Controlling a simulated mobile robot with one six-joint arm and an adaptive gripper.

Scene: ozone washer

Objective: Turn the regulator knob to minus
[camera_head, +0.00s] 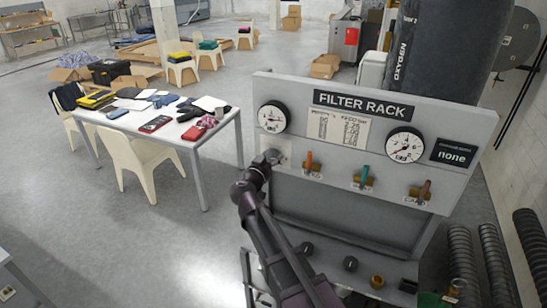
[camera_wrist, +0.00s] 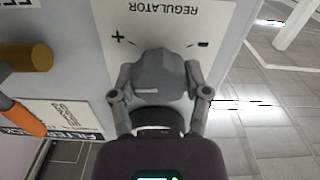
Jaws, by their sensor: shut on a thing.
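The regulator knob (camera_wrist: 163,75) is a grey faceted knob on a white label plate marked REGULATOR, with a plus and a minus sign, in the wrist view. The plate is upside down there, with plus on the left and minus on the right. My gripper (camera_wrist: 160,92) has one finger on each side of the knob and is shut on it. In the head view my gripper (camera_head: 272,158) is at the left end of the filter rack panel (camera_head: 460,130), below the left gauge (camera_head: 273,117), and hides most of the knob. I cannot tell the knob's exact setting.
Orange, teal and brown valve handles (camera_head: 362,174) stick out to the right of my gripper. An orange handle (camera_wrist: 22,118) shows at the left in the wrist view. A cluttered white table (camera_head: 205,152) stands left of the rack. Open floor lies in front of it.

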